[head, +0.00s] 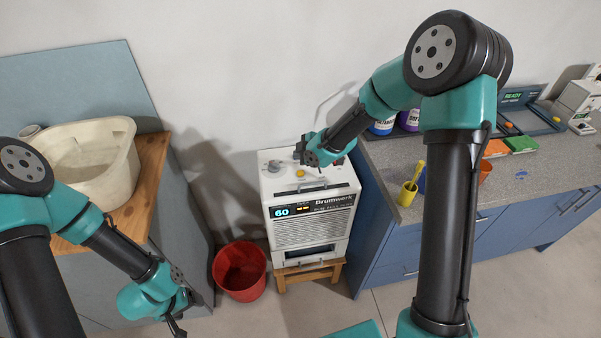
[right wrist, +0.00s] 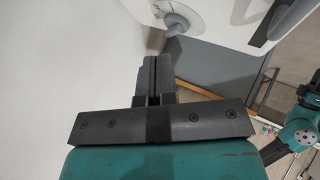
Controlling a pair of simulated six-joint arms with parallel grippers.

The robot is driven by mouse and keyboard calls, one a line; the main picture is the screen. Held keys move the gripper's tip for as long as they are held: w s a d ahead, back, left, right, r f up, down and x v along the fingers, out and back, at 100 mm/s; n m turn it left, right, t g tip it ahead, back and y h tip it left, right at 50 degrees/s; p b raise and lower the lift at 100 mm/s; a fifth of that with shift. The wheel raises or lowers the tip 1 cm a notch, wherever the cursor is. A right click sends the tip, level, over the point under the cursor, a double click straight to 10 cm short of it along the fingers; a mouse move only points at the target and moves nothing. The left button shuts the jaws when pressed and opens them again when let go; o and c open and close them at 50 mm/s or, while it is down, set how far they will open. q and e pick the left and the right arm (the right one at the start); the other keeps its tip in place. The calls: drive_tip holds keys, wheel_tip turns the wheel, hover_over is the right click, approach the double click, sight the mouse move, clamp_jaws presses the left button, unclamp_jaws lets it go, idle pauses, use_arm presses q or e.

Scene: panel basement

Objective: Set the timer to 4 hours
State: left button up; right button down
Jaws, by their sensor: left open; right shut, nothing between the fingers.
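A white Brumwerk appliance (head: 311,217) stands on a small wooden stool. Its front display (head: 282,212) reads 60, with small amber lights beside it. Its top carries a grey dial (head: 273,166) at the left and a yellow button (head: 300,174). Small markings are too small to read. My right gripper (head: 301,151) is shut and empty above the back of the top, right of the dial. In the right wrist view its closed fingers (right wrist: 152,68) point towards the round dial (right wrist: 178,22); contact cannot be told. My left gripper (head: 178,327) is open and empty at the lower left.
A red bucket (head: 240,271) stands on the floor left of the appliance. A wooden-topped counter with a cream tub (head: 92,163) is at the left.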

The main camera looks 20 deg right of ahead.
sight(300, 174)
drive_tip(key=shift+f, duration=2.4)
drive_tip(key=shift+f, duration=0.1)
drive_tip(key=shift+f, duration=0.3)
drive_tip(key=shift+f, duration=0.45)
idle(0.9)
drive_tip(key=shift+r, duration=0.9)
drive_tip(key=shift+r, duration=2.5)
